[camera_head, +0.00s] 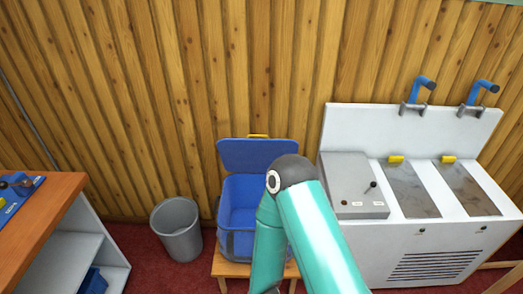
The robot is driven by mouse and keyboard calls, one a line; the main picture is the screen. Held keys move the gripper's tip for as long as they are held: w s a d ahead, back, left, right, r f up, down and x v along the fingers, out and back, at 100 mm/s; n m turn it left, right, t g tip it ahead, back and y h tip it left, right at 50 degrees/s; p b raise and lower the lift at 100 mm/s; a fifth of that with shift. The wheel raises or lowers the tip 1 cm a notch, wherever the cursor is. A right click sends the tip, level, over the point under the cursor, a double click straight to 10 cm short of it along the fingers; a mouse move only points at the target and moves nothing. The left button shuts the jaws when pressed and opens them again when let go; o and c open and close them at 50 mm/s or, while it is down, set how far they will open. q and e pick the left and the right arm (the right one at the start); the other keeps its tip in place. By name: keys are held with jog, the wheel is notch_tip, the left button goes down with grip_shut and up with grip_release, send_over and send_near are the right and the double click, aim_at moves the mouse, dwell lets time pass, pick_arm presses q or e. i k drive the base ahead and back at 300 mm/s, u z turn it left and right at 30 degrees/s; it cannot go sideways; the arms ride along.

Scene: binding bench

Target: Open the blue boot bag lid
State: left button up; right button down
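The blue boot bag (237,215) stands on a small wooden stool or bench (228,268) against the wooden wall. Its lid (250,153) is raised and leans up at the back, with a yellow handle (258,136) at its top edge. The bag's mouth is open and the blue inside shows. A teal arm of mine with a dark joint rises in front and hides the bag's right side. Neither of my grippers is in view.
A grey bin (177,232) stands on the red floor left of the bag. A wooden-topped shelf unit (45,215) is at the left. A white machine (425,245) with blue-handled levers stands close on the right.

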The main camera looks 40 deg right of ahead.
aim_at(247, 155)
jog(key=z, duration=0.3)
jog(key=i, duration=1.35)
jog(key=z, duration=0.05)
